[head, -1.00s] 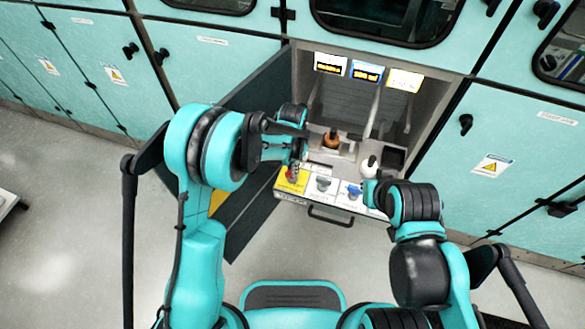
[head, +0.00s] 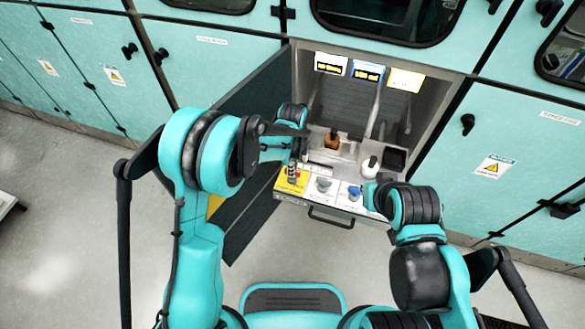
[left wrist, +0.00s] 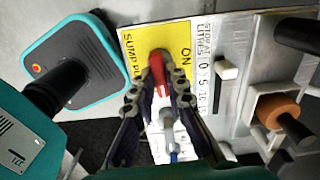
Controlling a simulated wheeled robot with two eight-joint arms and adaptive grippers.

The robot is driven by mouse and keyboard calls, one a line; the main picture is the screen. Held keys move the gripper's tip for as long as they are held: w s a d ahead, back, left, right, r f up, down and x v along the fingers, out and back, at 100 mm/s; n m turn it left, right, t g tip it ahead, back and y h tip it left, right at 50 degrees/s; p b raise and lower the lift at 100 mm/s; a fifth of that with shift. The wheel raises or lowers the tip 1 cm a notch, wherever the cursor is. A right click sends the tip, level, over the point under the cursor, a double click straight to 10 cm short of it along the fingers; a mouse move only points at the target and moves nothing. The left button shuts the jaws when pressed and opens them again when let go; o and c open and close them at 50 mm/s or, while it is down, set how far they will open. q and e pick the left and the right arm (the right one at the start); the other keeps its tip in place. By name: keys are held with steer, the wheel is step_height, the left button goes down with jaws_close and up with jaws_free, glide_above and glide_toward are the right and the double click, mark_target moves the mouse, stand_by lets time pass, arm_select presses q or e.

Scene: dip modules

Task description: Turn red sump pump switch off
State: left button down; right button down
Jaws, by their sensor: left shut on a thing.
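The red sump pump switch (left wrist: 159,75) sits on a yellow label plate (left wrist: 133,35) marked "SUMP PU…" and "ON", partly covered by my fingers. In the left wrist view my left gripper (left wrist: 156,93) has its two dark fingers on either side of the red lever and is shut on it. In the head view the switch (head: 292,172) is at the left end of the pulled-out panel, with my left gripper (head: 294,160) over it. My right arm's end (head: 372,192) is by the panel's right end; its fingers are not clear.
A grey switch (head: 323,185) and a blue switch (head: 354,191) stand right of the red one. Behind them are an orange-brown knob (head: 332,139) and a white knob (head: 370,166). An open dark cabinet door (head: 254,200) stands close to my left arm.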

arm_select(q)
steer(key=shift+m, duration=0.5)
steer(key=c, duration=1.5)
jaws_free()
steer(key=shift+c, duration=0.2)
steer(key=shift+r, duration=0.1)
step_height(320, 180, up, 12)
